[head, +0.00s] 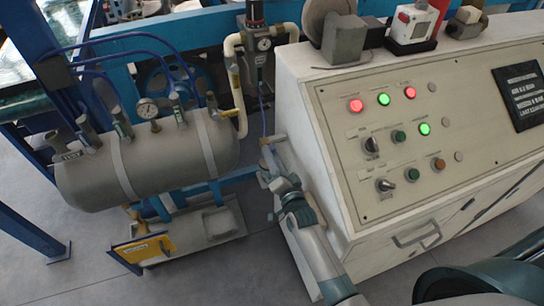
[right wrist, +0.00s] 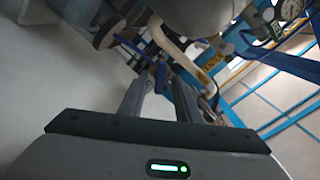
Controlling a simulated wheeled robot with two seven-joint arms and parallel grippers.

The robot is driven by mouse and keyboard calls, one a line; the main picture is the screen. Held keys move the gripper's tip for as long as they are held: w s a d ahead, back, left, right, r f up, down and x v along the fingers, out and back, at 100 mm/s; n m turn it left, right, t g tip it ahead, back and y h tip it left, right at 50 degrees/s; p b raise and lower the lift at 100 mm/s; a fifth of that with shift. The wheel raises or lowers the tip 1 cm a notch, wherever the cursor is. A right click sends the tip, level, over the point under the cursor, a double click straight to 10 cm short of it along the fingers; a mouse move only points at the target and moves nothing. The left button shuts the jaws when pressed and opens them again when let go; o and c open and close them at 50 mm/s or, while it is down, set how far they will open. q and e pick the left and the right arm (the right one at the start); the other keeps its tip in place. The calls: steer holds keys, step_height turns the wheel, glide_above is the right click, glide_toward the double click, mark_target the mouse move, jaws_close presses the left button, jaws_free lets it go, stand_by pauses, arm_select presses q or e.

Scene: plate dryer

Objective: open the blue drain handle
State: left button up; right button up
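A grey horizontal tank (head: 160,160) with a gauge stands at the left in the head view. A brass fitting (head: 134,212) shows under its left part. I cannot make out the blue drain handle for certain in the head view. In the right wrist view a small blue piece (right wrist: 161,76), possibly the handle, shows beyond and between the fingertips. I cannot tell whether they touch it. My right gripper (head: 268,158) is between the tank and the control cabinet; its fingers stand apart in the right wrist view (right wrist: 158,98). My left gripper is not in view.
The cream control cabinet (head: 330,150) with lit buttons stands close on the right of my right gripper. A yellow sign plate (head: 150,248) is below the tank. A regulator with cream pipe (head: 238,90) rises behind. Grey floor (head: 240,285) is clear in front.

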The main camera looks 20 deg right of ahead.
jaws_close()
steer(key=n+p, duration=0.1)
steer(key=n, duration=0.9)
steer(key=shift+a+r+n, duration=0.1)
steer(key=shift+r+n, duration=0.05)
steer(key=shift+n, duration=0.25)
stand_by(0.4)
jaws_free()
stand_by(0.3)
